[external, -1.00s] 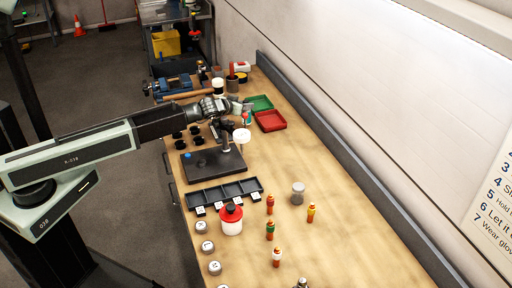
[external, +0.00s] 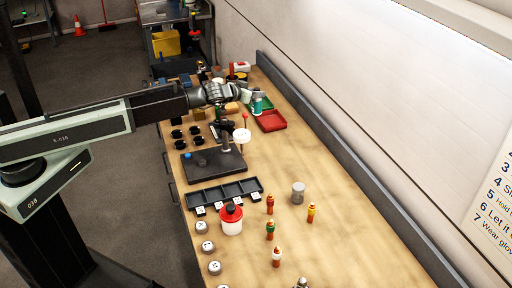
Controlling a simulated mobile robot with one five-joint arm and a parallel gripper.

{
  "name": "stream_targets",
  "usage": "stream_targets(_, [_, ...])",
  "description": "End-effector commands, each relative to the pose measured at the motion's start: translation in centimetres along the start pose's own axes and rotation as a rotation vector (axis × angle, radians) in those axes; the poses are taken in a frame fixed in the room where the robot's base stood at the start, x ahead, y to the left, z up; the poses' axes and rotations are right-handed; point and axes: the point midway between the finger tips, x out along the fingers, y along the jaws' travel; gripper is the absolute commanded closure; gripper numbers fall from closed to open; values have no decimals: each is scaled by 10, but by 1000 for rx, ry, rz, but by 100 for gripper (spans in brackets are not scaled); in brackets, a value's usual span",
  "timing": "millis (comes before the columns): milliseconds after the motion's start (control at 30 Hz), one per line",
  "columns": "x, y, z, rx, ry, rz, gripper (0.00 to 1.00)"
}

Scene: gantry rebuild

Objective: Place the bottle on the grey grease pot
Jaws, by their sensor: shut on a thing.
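The fingers partly hide the bottle's top. The grey grease pot (external: 298,192) is a short grey cylinder with a lighter top. It stands upright on the open wood, well nearer the camera than my gripper, with nothing on it.
A red tray (external: 270,121) lies just near the bottle. A dark stand with a white dial (external: 242,135) rises below my arm. The right side of the bench is clear.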

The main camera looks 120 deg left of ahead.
Motion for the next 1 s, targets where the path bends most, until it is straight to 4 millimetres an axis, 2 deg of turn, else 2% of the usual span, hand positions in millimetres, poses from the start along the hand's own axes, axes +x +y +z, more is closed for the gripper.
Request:
stream_targets(33, [-13,24,-6,8,-1,21,100])
stream_targets(200, [-49,92,-6,32,-4,77,100])
stream_targets(367, [-105,147,34,39,-20,87,100])
stream_targets(533, [-181,201,71,40,-25,90,100])
stream_targets(600, [-210,217,84,38,-22,86,100])
stream_targets(733, [-250,235,101,34,-15,80,100])
stream_targets(833, [-266,242,107,32,-9,75,100])
stream_targets(1000, [-271,244,109,29,-8,70,100])
